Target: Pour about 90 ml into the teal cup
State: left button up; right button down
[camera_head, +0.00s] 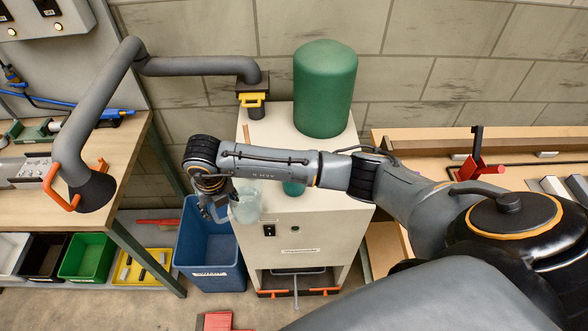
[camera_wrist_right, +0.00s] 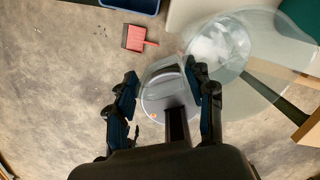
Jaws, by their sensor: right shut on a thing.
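The teal cup (camera_head: 293,188) stands on top of the pale cabinet (camera_head: 309,238). My right forearm crosses in front of it and hides much of it. My right gripper (camera_head: 217,207) is at the cabinet's left front edge, left of the cup. It is shut on a clear container (camera_head: 247,206). In the right wrist view, my gripper (camera_wrist_right: 163,78) has a finger on each side of a clear part, and the container (camera_wrist_right: 232,45) extends to the upper right. Its liquid level cannot be made out. My left gripper is out of view.
A green domed tank (camera_head: 325,88) stands at the back of the cabinet top. A blue bin (camera_head: 208,255) is on the floor below the gripper. A grey extraction arm (camera_head: 100,125) rises at left. A red dustpan (camera_wrist_right: 138,38) lies on the floor.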

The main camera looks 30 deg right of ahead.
aim_at(236, 185)
jog(key=shift+d+r+y+p, duration=0.55)
jog(key=shift+d+r+y, duration=0.25)
jog(key=shift+r+y, duration=0.15)
jog(key=d+r+y+b, duration=0.2)
jog(key=d+r+y, duration=0.3)
jog(key=d+y, duration=0.1)
jog(key=shift+d+m, duration=0.2)
jog(key=shift+m, duration=0.1)
jog(key=shift+w+d+r+y+b, duration=0.15)
jog(key=shift+d+r+y+b, duration=0.6)
jog(key=shift+y, duration=0.3)
jog(key=shift+d+r+y+b, duration=0.4)
jog(key=shift+r+y+b, duration=0.05)
jog(key=shift+r+y, duration=0.15)
dwell(1.8)
jog(key=shift+a+f+h+p, duration=1.7)
jog(key=shift+a+f+h, duration=0.75)
jog(key=shift+f+h, duration=0.15)
